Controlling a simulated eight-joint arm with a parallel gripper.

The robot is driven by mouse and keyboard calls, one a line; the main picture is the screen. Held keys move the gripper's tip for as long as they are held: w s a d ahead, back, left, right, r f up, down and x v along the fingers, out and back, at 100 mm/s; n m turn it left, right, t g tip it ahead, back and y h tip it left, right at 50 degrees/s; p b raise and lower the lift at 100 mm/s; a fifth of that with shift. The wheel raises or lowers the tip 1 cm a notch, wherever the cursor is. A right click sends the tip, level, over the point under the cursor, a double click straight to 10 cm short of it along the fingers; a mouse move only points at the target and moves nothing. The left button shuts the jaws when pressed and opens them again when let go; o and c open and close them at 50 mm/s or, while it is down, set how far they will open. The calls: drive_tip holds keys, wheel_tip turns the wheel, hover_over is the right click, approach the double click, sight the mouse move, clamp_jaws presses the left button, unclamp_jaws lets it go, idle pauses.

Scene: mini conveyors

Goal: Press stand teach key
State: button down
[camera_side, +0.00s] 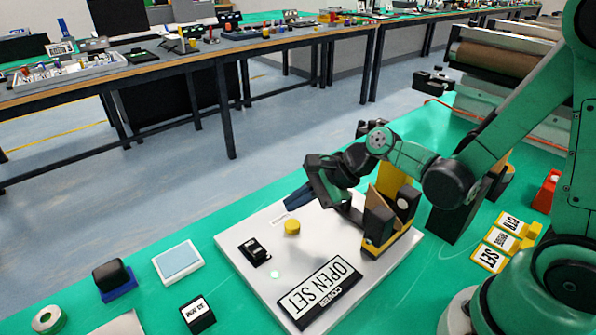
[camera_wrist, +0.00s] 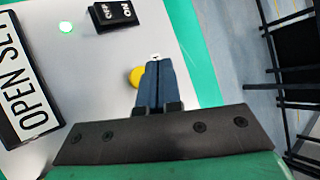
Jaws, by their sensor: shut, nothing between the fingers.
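The white stand panel (camera_side: 232,240) lies on the green bench and also shows in the wrist view (camera_wrist: 190,30). It carries a round yellow button (camera_side: 292,227), partly hidden behind my fingers in the wrist view (camera_wrist: 135,77). A small white label (camera_side: 284,217) is by my fingertips; its text is too small to read. A black on/off rocker switch (camera_wrist: 113,13) and a lit green lamp (camera_wrist: 67,27) are on the panel. I cannot tell which part is the teach key. My gripper (camera_side: 289,205) is shut and empty, its blue fingers (camera_wrist: 155,65) low over the panel beside the yellow button.
A black-framed "OPEN SET" cover plate (camera_side: 320,292) lies on the panel's front. A yellow-and-black fixture (camera_side: 380,220) stands at its right, close to my wrist. A light-blue pad (camera_side: 178,262), a black block (camera_side: 113,275) and a small black box (camera_side: 198,315) lie left of the panel.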

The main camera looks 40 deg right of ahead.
sight(297, 224)
drive_tip(key=shift+r, duration=1.65)
drive_tip(key=s+d+r+n+h, duration=0.4)
drive_tip(key=s+d+n+h, duration=0.2)
drive_tip(key=n, duration=1.2)
drive_tip(key=shift+s+d+n, duration=0.15)
drive_tip(key=shift+s+n, duration=0.15)
drive_tip(key=shift+s, duration=0.1)
drive_tip(key=shift+r, duration=0.1)
